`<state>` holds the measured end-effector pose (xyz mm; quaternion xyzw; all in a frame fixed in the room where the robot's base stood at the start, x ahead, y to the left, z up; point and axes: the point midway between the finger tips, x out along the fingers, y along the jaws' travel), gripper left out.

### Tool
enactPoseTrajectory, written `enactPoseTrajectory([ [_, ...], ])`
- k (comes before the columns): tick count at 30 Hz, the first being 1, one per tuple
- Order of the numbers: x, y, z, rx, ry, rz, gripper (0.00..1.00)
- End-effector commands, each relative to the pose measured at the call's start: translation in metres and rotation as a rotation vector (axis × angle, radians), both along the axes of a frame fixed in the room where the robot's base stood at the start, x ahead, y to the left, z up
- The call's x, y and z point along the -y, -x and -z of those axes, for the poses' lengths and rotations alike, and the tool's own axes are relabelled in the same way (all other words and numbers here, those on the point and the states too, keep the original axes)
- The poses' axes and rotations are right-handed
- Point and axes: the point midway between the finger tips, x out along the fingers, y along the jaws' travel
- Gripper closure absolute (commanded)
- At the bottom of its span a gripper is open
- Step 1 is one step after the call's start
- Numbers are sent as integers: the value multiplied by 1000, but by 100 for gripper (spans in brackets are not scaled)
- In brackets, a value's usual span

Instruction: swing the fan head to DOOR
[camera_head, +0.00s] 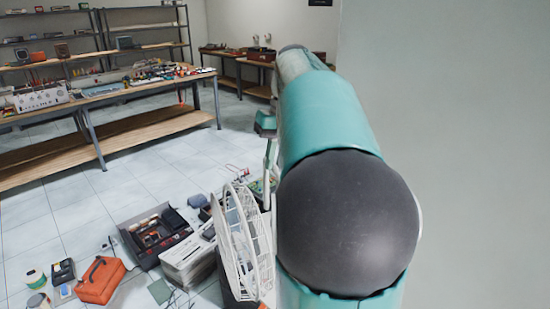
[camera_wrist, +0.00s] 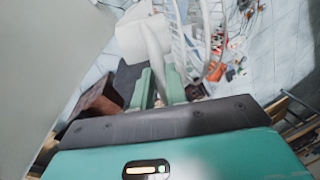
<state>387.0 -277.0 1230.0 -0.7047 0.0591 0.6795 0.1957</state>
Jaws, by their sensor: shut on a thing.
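The fan shows in the head view as a white round wire cage (camera_head: 243,240), seen nearly edge-on, low in the middle and partly hidden behind my arm. In the wrist view the fan cage (camera_wrist: 190,35) is at the top, with a pale housing (camera_wrist: 132,38) to its left. My gripper (camera_wrist: 157,82) has its two green fingers shut on a slim white part of the fan (camera_wrist: 155,50) that runs up between them. The exact grip contact is hard to make out. No DOOR marking is readable in either view.
White printed stacks (camera_head: 187,262), a black tool case (camera_head: 155,235) and an orange bag (camera_head: 100,280) lie on the tiled floor left of the fan. A long workbench (camera_head: 110,90) stands behind. A plain wall (camera_head: 450,130) fills the right. Floor before the bench is clear.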

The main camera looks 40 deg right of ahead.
Motion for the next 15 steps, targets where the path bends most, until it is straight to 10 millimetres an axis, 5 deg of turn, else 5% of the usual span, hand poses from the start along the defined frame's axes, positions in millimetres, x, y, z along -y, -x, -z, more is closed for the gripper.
enactPoseTrajectory([
  [15,3,-2,1,-1,-1,-401,100],
])
